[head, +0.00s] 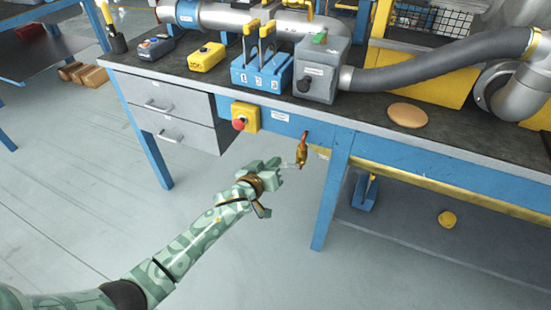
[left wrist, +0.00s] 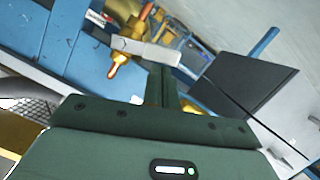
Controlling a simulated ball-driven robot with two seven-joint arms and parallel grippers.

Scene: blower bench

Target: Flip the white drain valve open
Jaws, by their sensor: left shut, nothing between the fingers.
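A brass and orange fitting (head: 301,152) hangs under the front edge of the bench, left of a blue leg. It also shows in the left wrist view (left wrist: 119,57), beyond the fingers. A small pale piece beside it may be the white valve lever or a fingertip; I cannot tell which. My left gripper (head: 278,165) is shut and empty, close to the left of the fitting in the head view. In the left wrist view its pale fingertips (left wrist: 147,50) overlap the fitting, so contact is unclear. My right gripper is not in view.
A yellow box with a red button (head: 243,118) is on the bench front, above left of my gripper. Grey drawers (head: 165,110) are further left. The blue bench leg (head: 331,190) stands close right of the fitting. The floor below my arm is clear.

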